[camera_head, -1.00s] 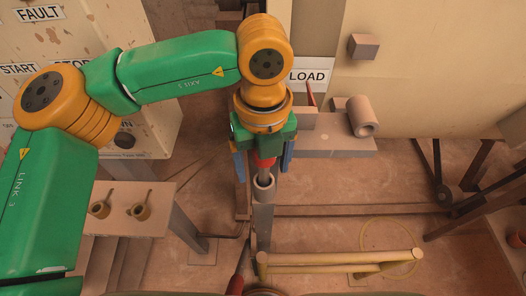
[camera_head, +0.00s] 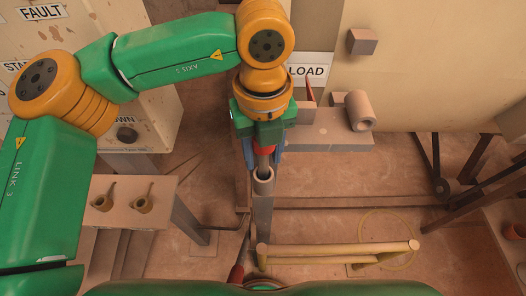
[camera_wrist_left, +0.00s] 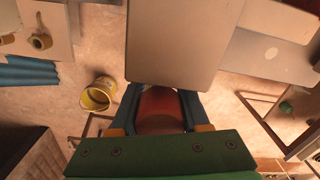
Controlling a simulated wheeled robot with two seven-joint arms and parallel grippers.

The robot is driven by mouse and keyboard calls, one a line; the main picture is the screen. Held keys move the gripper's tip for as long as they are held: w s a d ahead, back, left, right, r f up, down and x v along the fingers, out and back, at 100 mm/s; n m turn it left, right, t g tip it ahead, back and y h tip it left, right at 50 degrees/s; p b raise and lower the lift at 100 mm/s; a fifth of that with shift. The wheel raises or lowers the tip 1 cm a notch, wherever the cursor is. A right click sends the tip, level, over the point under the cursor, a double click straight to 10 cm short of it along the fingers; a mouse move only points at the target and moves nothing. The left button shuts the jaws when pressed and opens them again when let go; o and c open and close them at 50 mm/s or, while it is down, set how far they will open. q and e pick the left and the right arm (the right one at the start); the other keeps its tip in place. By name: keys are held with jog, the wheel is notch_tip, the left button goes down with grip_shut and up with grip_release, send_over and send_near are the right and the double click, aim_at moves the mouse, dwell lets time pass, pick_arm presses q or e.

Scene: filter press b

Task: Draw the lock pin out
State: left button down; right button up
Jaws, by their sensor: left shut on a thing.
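The lock pin (camera_head: 264,150) has a red grip and a grey shaft below it. My left gripper (camera_head: 263,146) is shut on the red grip, with blue fingers on either side. The shaft points down to the open mouth of an upright grey tube (camera_head: 263,200). I cannot tell how far its end sits inside the tube. In the left wrist view the red grip (camera_wrist_left: 160,103) is between the fingers, and its lower part is in shadow. My right gripper is not in view.
A grey block shelf (camera_head: 330,140) with a roller (camera_head: 360,112) stands just right of the gripper, under the LOAD sign (camera_head: 309,72). A small table (camera_head: 105,217) with two brass-coloured pieces is at left. A yellow rail (camera_head: 335,250) lies low in front.

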pick_arm(q)
jog(key=shift+r+p, duration=2.25)
jog(key=shift+r, duration=1.2)
jog(key=shift+r+p, duration=0.35)
jog(key=shift+r, duration=0.2)
jog(key=shift+s, duration=0.1)
